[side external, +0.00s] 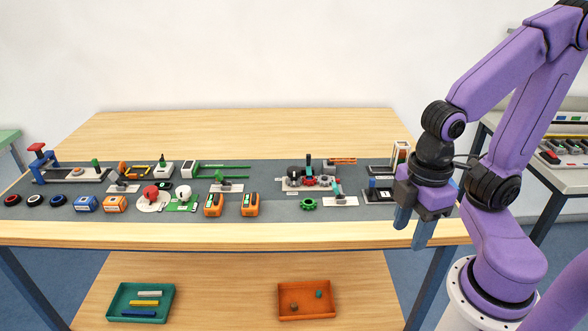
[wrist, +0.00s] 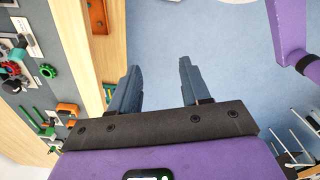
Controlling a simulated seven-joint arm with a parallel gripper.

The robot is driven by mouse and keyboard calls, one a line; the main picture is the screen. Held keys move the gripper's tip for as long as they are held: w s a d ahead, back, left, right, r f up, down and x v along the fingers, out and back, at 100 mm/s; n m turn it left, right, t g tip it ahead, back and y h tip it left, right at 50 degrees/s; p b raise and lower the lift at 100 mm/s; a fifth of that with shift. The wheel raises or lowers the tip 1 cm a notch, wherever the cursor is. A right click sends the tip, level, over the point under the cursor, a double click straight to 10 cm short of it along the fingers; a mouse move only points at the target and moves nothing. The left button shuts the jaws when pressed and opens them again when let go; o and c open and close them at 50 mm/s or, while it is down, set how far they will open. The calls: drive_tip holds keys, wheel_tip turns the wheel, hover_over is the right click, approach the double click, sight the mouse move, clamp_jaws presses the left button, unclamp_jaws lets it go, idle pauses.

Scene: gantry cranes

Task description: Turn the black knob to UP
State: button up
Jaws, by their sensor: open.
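Other dark round pieces lie at the mat's far left, so I cannot be certain which is the black knob. My gripper (side external: 412,230) hangs at the table's front right edge, fingers down, well to the right of that plate. In the wrist view my gripper (wrist: 157,75) is open and empty, over the blue floor.
The grey mat (side external: 270,208) carries several small devices, including orange boxes (side external: 250,205) and a green gear (side external: 308,203). A teal tray (side external: 115,307) and an orange tray (side external: 287,312) sit on the lower shelf. The tabletop behind the mat is clear.

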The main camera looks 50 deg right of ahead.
drive_tip(key=o, duration=0.3)
drive_tip(key=shift+o, duration=0.9)
drive_tip(key=shift+w+a+r, duration=0.1)
drive_tip(key=shift+w+a, duration=0.05)
drive_tip(key=shift+w, duration=0.05)
drive_tip(key=w+a+r+n, duration=0.1)
drive_tip(key=w+r, duration=0.1)
drive_tip(key=w, duration=1)
drive_tip(key=w+a+r+n, duration=0.2)
drive_tip(key=w+r, duration=0.1)
drive_tip(key=w, duration=1)
drive_tip(key=n, duration=0.2)
hover_over(294, 169)
wheel_tip(294, 169, down, 3)
wheel_tip(294, 169, down, 16)
drive_tip(key=shift+d+f, duration=0.1)
drive_tip(key=shift+f, duration=0.05)
drive_tip(key=c, duration=1.1)
